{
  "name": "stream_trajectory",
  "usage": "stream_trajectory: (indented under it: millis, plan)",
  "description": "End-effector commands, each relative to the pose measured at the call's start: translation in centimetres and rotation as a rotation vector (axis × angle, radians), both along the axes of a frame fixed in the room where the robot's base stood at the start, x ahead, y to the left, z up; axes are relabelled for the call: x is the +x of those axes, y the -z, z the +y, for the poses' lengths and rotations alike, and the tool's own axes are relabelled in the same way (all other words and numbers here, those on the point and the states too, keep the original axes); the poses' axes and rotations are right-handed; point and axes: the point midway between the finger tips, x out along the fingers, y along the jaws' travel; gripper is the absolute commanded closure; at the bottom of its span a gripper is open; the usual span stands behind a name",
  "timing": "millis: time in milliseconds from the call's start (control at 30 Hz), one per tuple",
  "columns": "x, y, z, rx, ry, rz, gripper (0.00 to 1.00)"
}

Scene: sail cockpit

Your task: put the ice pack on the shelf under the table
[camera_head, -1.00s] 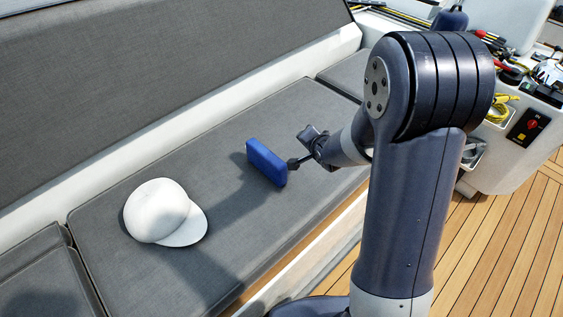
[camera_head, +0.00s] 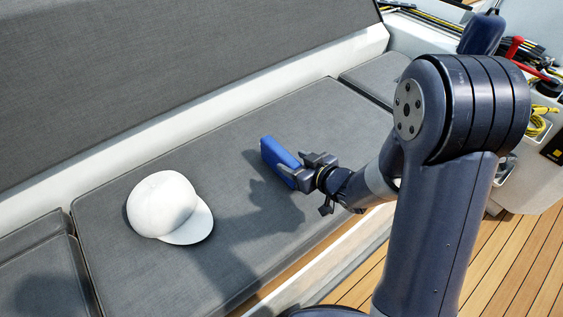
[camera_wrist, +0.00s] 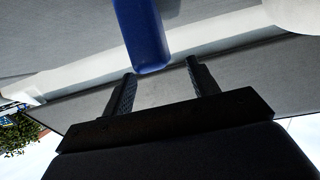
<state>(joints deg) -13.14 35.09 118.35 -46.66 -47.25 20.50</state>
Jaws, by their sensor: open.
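The blue ice pack (camera_head: 278,157) is at the seat cushion in the head view, to the right of the cap. My gripper (camera_head: 303,168) is at its right end, with the jaws open. In the wrist view the near end of the ice pack (camera_wrist: 142,38) shows at the gap between my two fingertips (camera_wrist: 160,68). There is space on the right finger's side. I cannot tell whether either finger touches it. No table or shelf under it can be made out in these views.
A white cap (camera_head: 168,207) lies on the grey seat cushion (camera_head: 130,275), left of the ice pack. A grey backrest (camera_head: 170,70) rises behind. The wooden floor (camera_head: 500,260) is at the right. A yellow rope (camera_head: 537,122) and tools lie at the far right.

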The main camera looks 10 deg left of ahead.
Motion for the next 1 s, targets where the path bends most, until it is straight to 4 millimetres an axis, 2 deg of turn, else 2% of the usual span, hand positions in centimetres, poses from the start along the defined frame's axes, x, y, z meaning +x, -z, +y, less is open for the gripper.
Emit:
stream_trajectory:
  millis: [167, 433, 733, 1000]
  plan:
    - [1.0, 0.3, 0.9, 0.000, 0.001, 0.001, 0.44]
    - [3.6, 1.2, 3.5, 0.000, 0.001, 0.002, 0.44]
    - [4.0, 1.3, 3.8, 0.000, 0.004, 0.003, 0.44]
    - [4.0, 1.3, 3.8, 0.000, 0.004, 0.002, 0.65]
